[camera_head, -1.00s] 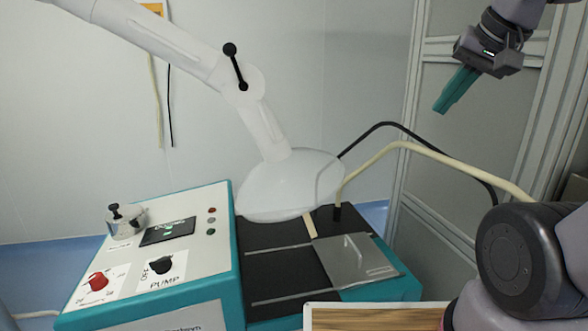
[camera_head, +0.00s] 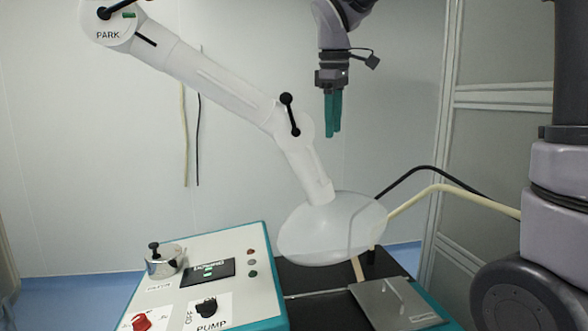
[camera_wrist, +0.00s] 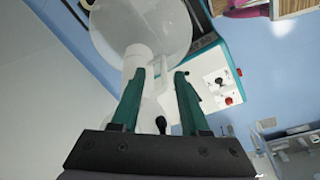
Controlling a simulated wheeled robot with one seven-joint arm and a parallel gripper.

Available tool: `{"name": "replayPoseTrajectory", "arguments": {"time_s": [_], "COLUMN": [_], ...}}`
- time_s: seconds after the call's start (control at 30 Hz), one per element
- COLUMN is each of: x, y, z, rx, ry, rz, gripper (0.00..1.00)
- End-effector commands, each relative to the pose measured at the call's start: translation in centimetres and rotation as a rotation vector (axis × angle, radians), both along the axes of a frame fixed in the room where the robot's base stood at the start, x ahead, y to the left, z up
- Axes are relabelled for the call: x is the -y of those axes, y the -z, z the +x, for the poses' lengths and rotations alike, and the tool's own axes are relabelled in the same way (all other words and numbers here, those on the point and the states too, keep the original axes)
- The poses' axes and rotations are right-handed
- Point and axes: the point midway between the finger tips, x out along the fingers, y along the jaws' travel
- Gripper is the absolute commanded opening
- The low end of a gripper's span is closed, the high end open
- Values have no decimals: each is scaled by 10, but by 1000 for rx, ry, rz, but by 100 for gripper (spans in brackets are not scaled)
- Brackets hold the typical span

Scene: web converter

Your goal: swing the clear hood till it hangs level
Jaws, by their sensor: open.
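The clear hood (camera_head: 332,232) is a translucent dome at the lower end of a white jointed arm (camera_head: 220,82). It hangs tilted, its right side higher than its left, above the black top of the machine. A black lever (camera_head: 290,114) sits at the joint above the hood. My gripper (camera_head: 333,134) points down, open and empty, to the right of that joint and above the hood, apart from both. In the wrist view the hood (camera_wrist: 140,32) and the white arm's joint lie beyond my open teal fingers (camera_wrist: 158,75). The hood's underside is hidden.
The control box (camera_head: 205,285) with knobs and a small display stands at the lower left. A metal plate with a handle (camera_head: 395,303) lies at the lower right. A black hose (camera_head: 435,170) and a cream hose (camera_head: 450,188) run right, behind the hood.

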Motion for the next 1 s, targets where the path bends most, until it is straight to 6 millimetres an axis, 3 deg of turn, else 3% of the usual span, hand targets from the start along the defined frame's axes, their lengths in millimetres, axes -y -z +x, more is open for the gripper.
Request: {"name": "replayPoseTrajectory", "arguments": {"time_s": [0.07, 0.2, 0.37, 0.7, 1.0], "x": [-15, -24, -22, -18, -17], "y": [3, 7, 25, 88, 111], "z": [8, 12, 15, 24, 28], "rx": [-18, -29, -33, -33, -30], "ry": [-74, -131, -131, -129, -129], "rz": [-30, -54, -57, -55, -53], "gripper": [45, 45, 45, 45, 45]}}
